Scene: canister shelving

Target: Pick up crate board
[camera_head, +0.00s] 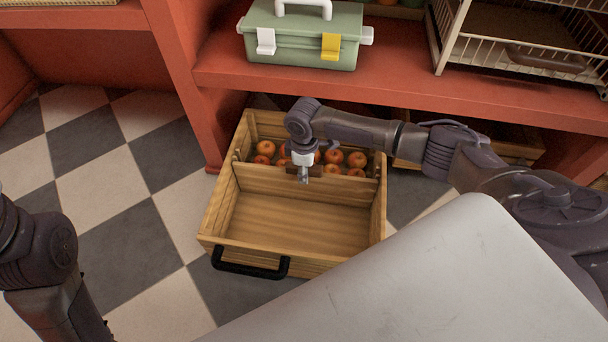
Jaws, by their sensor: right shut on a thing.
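A wooden crate (208,222) stands on the floor, partly under the red shelf. A wooden crate board (262,182) stands across it as a divider, between several orange fruits (333,156) at the back and an empty front compartment. My right gripper (304,177) reaches in from the right and is shut on the crate board near the middle of its top edge. My arm hides part of the fruit behind. My left arm shows at the lower left edge, but its gripper is out of view.
A green toolbox (303,48) and a wire rack (515,45) stand on the red shelf (400,88) above. Another wooden crate (512,150) is partly hidden under the shelf at right. The checkered floor (130,215) left of the crate is clear.

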